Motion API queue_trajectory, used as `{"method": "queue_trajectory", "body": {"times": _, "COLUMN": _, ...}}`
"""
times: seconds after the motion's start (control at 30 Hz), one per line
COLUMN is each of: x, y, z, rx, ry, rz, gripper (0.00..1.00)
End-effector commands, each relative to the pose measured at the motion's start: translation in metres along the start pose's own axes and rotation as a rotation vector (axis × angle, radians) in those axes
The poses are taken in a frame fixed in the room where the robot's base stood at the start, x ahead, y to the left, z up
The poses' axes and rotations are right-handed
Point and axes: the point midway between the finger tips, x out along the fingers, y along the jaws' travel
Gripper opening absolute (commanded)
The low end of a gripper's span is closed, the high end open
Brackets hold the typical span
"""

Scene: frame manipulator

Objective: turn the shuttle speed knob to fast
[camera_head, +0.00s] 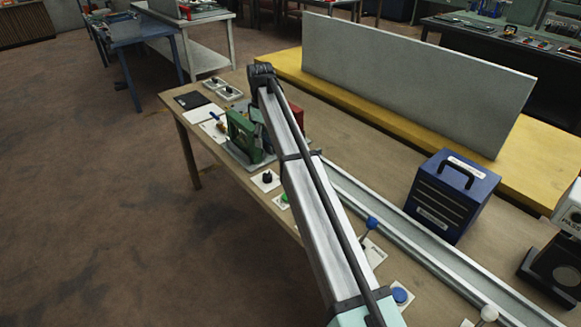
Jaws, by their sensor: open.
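A black knob (267,178) stands on a small white plate at the front edge of the wooden workbench, left of my arm. My arm reaches from the bottom of the view up across the bench to a black joint near the far side. I cannot make out my gripper; the arm link may hide it.
A green machine (242,137) stands just left of my arm, with a red part (297,117) behind it. A green button (283,200), blue-topped lever (371,223) and blue button (400,296) line the front. A metal rail (410,236) runs behind; a blue box (451,194) stands right.

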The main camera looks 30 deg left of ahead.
Motion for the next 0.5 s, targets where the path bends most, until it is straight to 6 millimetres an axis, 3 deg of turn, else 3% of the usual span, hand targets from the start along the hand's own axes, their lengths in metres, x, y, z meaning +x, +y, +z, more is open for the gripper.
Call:
{"method": "queue_trajectory", "body": {"times": 0.17, "x": 0.005, "y": -0.003, "z": -0.003, "rx": -0.016, "ry": 0.002, "rz": -0.007, "gripper": 0.65}}
{"method": "queue_trajectory", "body": {"times": 0.5, "x": 0.063, "y": -0.003, "z": -0.002, "rx": -0.013, "ry": 0.001, "rz": -0.007, "gripper": 0.65}}
